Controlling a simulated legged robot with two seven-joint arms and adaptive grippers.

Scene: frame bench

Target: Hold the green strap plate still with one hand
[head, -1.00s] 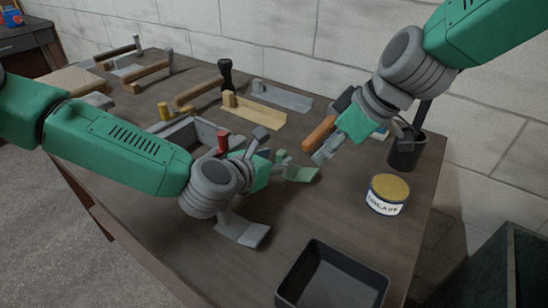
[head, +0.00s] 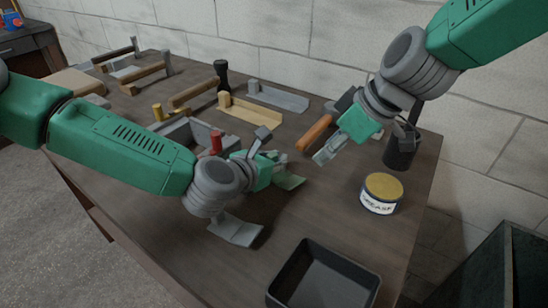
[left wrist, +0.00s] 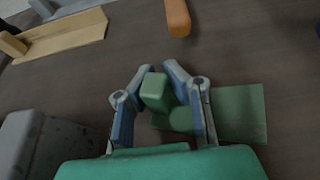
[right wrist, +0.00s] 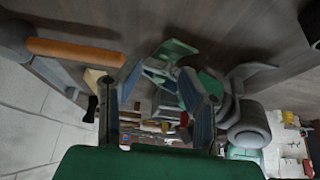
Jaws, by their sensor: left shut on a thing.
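The green strap plate (head: 290,182) lies on the bench in the middle of the head view, partly hidden by my left gripper (head: 279,157). In the left wrist view its raised block (left wrist: 155,91) is between the fingers of my left gripper (left wrist: 155,78), which is shut on it. Its flat part (left wrist: 243,112) extends to the right on the bench top. My right gripper (head: 322,158) is above the bench to the right of the plate, apart from it. In the right wrist view its fingers (right wrist: 158,75) are spread and empty.
A grease tin (head: 381,194) and an empty dark tray (head: 324,281) stand toward the front right. A grey bracket (head: 236,230) lies below my left wrist. An orange-handled tool (head: 314,134) lies behind my right gripper. A dark cup (head: 401,152) stands at the right edge.

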